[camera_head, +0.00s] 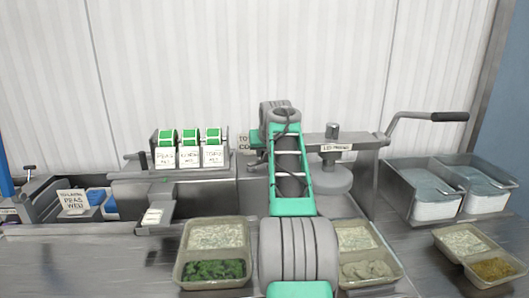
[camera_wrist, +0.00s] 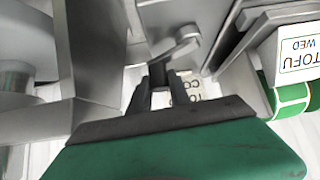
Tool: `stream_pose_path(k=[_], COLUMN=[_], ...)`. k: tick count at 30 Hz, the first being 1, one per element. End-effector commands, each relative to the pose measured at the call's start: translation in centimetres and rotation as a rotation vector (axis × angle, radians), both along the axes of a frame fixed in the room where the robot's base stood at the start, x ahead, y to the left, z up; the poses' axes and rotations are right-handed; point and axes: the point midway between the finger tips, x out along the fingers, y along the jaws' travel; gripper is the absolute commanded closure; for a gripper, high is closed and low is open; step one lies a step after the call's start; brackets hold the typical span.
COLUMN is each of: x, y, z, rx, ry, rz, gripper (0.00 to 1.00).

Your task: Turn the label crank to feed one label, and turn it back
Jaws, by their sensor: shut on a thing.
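The label crank (camera_wrist: 180,40) is a grey metal arm with a dark handle, seen ahead of my gripper in the wrist view. My gripper (camera_wrist: 160,80) has its two dark fingers closed around the handle end of the crank. In the head view, my green and grey arm covers the middle, and the crank and fingertips are mostly hidden beside it. The label dispenser (camera_head: 190,176) stands left of my arm and carries three green-and-white label rolls. The roll marked TOFU (camera_head: 213,155) is nearest my gripper; its label (camera_wrist: 298,48) also shows upside down in the wrist view.
A press with a long lever (camera_head: 405,118) stands right of my arm. Trays of food (camera_head: 182,262) sit on the steel counter in front. Two metal bins (camera_head: 405,200) with white contents stand at the right. A bin with blue items (camera_head: 48,205) is at the left.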

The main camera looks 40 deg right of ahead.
Motion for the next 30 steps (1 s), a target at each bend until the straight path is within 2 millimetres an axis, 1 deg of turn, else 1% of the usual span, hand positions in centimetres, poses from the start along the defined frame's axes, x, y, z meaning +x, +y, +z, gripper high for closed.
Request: stream_pose_path(k=[1, 3, 17, 23, 30], x=[0.0, 0.0, -0.1, -0.5, -1.3], y=[0.0, 0.0, 0.0, 0.2, 0.6], z=[0.0, 0.0, 0.0, 0.0, 0.3], rx=[0.0, 0.0, -0.001, -0.001, 0.0], ry=[0.0, 0.0, 0.0, -0.001, 0.001], rz=[0.0, 0.0, -0.022, -0.102, -0.279], gripper=[0.96, 1.0, 1.0, 1.0, 1.0])
